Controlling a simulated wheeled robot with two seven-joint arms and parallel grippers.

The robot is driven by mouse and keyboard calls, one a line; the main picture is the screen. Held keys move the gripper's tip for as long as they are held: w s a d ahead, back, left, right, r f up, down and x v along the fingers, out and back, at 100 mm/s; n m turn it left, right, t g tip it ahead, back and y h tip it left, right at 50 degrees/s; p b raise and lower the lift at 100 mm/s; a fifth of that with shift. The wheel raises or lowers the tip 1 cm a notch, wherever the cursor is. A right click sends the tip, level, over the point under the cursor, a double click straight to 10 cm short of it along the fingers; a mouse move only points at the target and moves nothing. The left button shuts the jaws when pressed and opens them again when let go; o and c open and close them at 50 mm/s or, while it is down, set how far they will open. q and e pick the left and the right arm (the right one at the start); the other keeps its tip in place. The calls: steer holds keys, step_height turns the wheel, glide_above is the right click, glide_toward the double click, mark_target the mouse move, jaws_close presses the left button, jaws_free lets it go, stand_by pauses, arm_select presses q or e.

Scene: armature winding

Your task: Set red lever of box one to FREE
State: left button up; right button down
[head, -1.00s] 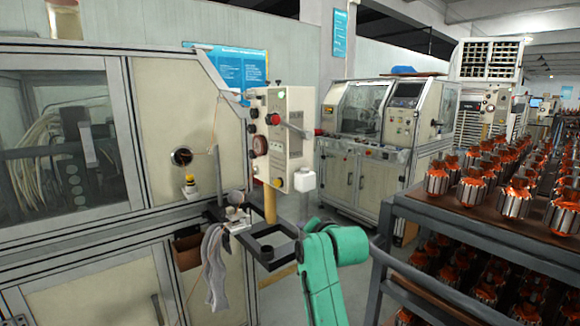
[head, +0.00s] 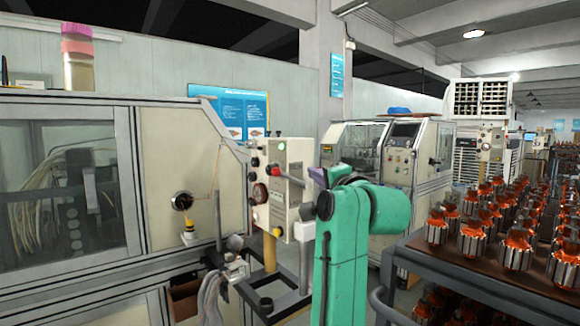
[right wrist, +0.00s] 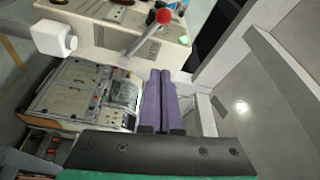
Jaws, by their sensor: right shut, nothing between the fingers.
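The cream control box (head: 294,160) stands on a post beside the winding machine. Its grey lever (head: 291,175) ends in a red ball. In the right wrist view the lever (right wrist: 146,36) slants up to the right, and its red ball (right wrist: 163,16) is clear to see. My right gripper (head: 318,177) has purple fingers, raised at the right side of the box. In the right wrist view the fingers (right wrist: 161,73) are shut and empty, just below the lever in the picture and apart from the red ball. Any FREE marking is too small to read. My left gripper is not in view.
A white block (right wrist: 52,38) sticks out from the box. The winding machine (head: 170,130) fills the left. A rack (head: 450,265) with several copper-wound armatures stands at the right. A black tray frame (head: 268,305) is below the box.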

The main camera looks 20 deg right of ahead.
mark_target(292, 179)
steer(key=w+a+p, duration=0.1)
steer(key=w, duration=0.1)
steer(key=w+a+p, duration=0.1)
steer(key=w, duration=0.1)
steer(key=w+a+p, duration=0.2)
steer(key=shift+w+a+f, duration=0.1)
steer(key=shift+w+f, duration=0.1)
steer(key=shift+f, duration=0.05)
steer(key=shift+d+f, duration=0.1)
steer(key=shift+d, duration=0.1)
